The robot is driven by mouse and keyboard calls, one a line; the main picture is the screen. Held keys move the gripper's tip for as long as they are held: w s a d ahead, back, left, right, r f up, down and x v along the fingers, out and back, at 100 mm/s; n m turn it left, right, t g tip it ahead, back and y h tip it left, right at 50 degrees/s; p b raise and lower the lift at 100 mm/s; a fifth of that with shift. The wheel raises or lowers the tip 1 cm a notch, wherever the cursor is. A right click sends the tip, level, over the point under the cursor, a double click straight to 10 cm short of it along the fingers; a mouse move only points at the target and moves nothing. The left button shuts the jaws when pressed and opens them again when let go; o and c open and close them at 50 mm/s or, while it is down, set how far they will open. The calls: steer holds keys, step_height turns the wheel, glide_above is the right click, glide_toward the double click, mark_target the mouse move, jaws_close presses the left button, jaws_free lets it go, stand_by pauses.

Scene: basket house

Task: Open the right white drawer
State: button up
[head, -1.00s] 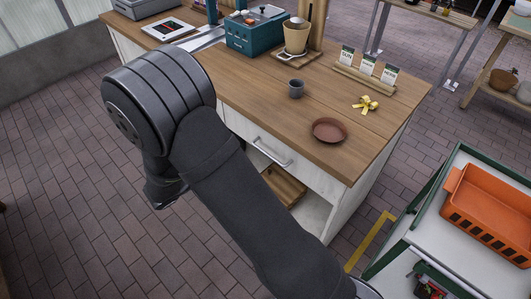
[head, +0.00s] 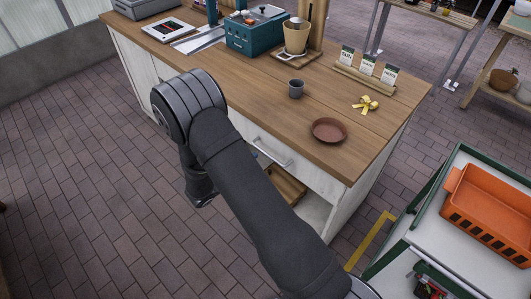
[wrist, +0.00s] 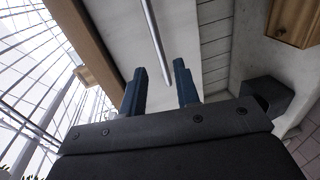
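The right white drawer (head: 304,172) is in the front of the wooden-topped counter and looks shut. Its silver bar handle (head: 272,152) shows just right of my arm. In the wrist view, the white drawer front (wrist: 118,32) fills the upper middle, and the handle (wrist: 154,40) runs down to the space between my fingers as pictured. My gripper (wrist: 160,72) is open, with its two dark blue fingers apart and nothing held. I cannot tell how far the handle is from the fingertips.
A brown plate (head: 329,130) and a grey cup (head: 296,88) stand on the counter (head: 250,100) above the drawer. A wooden crate (head: 287,184) sits on the open shelf below. An orange basket (head: 488,215) lies on a cart at right. The brick floor at left is clear.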

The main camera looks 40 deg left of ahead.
mark_target(266, 153)
steer(key=x, duration=0.8)
jaws_close()
